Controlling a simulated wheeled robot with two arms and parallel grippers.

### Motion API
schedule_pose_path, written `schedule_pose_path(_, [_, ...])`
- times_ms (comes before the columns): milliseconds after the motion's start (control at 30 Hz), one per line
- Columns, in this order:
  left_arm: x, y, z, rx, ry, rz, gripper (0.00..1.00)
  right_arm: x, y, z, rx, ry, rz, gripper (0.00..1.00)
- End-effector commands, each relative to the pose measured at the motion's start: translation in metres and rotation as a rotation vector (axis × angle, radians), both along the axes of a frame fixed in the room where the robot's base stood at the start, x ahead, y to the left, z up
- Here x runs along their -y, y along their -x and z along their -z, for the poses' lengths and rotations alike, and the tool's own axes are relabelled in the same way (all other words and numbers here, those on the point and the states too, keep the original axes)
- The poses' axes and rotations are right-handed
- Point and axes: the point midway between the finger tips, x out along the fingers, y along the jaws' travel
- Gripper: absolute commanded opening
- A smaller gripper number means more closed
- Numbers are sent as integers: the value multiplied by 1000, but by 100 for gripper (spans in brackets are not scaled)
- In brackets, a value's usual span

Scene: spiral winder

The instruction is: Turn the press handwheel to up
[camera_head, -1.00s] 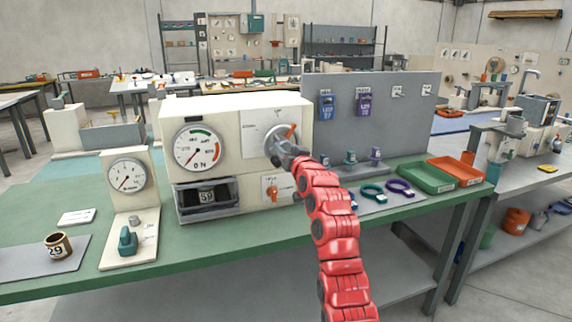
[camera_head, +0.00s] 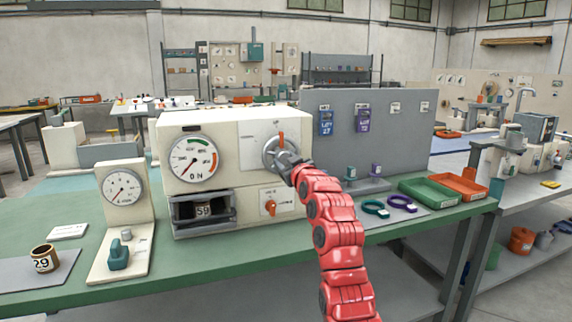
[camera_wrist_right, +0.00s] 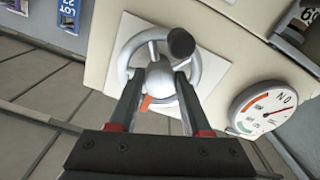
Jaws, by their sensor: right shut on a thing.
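The press handwheel (camera_head: 271,154) is a grey ring on a white plate, at the upper right of the cream press front (camera_head: 236,178). Its orange pointer (camera_head: 281,139) stands about upright in the head view. My right gripper (camera_head: 290,163) is at the wheel, its red arm coming from the lower right. In the right wrist view the two fingers (camera_wrist_right: 159,77) are shut on the handwheel (camera_wrist_right: 122,66), at its hub and spokes. A dark knob (camera_wrist_right: 181,42) sticks out at its rim. The exact contact is partly hidden. My left gripper is out of view.
The press has a large dial (camera_head: 193,158), a window reading 59 and an orange switch (camera_head: 270,208). A smaller gauge stand (camera_head: 123,190) and a mug (camera_head: 44,258) stand left. Green (camera_head: 428,192) and orange trays lie right, beside a grey panel (camera_head: 380,140).

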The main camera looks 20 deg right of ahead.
Motion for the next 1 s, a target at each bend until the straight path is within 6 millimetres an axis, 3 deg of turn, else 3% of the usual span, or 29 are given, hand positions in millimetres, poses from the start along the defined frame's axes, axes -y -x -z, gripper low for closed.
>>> schedule_pose_path(400, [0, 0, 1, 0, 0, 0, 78, 0, 0, 2, -5, 8, 0, 0])
schedule_pose_path(433, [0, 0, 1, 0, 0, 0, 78, 0, 0, 2, -5, 8, 0, 51])
schedule_pose_path(567, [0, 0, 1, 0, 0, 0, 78, 0, 0, 1, -3, 8, 0, 74])
schedule_pose_path(1000, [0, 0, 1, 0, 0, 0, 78, 0, 5, 0, 1, 7, 0, 78])
